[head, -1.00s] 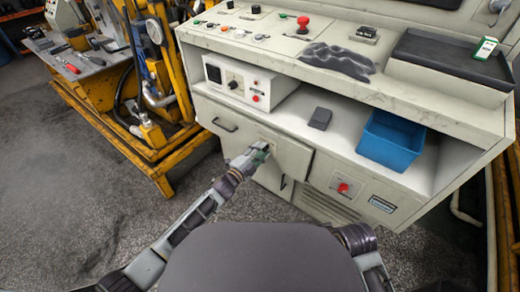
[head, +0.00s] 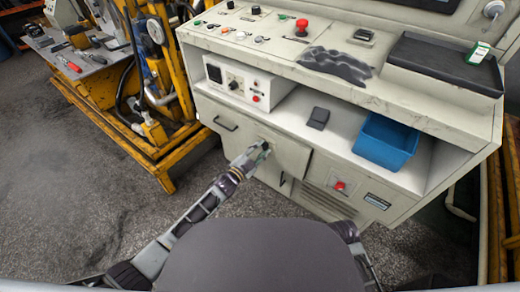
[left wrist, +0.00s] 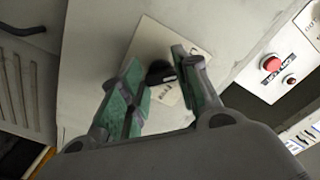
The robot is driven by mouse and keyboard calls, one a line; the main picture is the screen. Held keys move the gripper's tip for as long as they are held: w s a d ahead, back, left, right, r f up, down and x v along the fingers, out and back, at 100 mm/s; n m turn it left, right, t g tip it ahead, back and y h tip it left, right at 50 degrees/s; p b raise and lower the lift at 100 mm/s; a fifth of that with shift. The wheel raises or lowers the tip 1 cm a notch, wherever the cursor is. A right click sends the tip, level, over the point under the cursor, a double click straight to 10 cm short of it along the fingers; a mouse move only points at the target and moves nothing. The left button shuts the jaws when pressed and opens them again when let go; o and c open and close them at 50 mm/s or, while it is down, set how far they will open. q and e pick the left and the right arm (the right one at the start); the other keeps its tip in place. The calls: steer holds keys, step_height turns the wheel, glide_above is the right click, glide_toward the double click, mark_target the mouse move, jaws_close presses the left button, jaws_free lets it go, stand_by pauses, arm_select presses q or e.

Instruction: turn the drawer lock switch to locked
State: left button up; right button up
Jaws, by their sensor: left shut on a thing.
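The drawer lock switch is a black knob (left wrist: 160,74) on a pale label plate (left wrist: 143,40), set on a grey-beige cabinet front. In the left wrist view the knob sits between the green-padded fingers of my left gripper (left wrist: 158,88), which is shut on it. In the head view my left gripper (head: 257,154) is at the cabinet front and hides the knob. The drawer front (head: 288,155) is beside the gripper. The label's text is too small to read. My right gripper is out of view.
A black drawer handle (head: 225,123) is left of my gripper. A red knob (head: 339,186) is at the lower right. A blue bin (head: 383,142) and a dark box (head: 318,118) stand on the shelf. A yellow frame (head: 165,150) stands to the left.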

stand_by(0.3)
arm_select(q)
steer(key=o, duration=1)
steer(key=shift+v, duration=6.05)
